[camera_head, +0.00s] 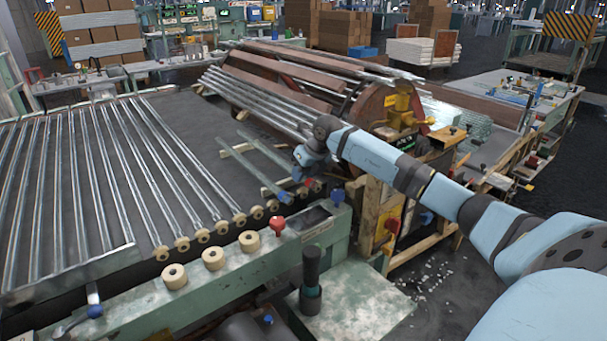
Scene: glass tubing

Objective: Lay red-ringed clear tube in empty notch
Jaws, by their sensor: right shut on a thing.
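My right gripper (308,176) is at the end of the pale blue arm that comes in from the right, over the right end of the roller rack. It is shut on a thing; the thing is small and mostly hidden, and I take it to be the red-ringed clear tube. A small red patch shows just below the jaws. Several clear tubes (122,165) lie side by side on the rack, their near ends by cream rollers (203,236). Some rollers at the right end (257,212) show no tube against them. I cannot tell which notch is the empty one. My left gripper is not in view.
A green machine rail (222,275) with a red knob (277,225) and a dark upright handle (311,270) runs along the front. A wooden-framed machine (385,225) stands right of the gripper. Stacked long tubes (265,98) lie behind.

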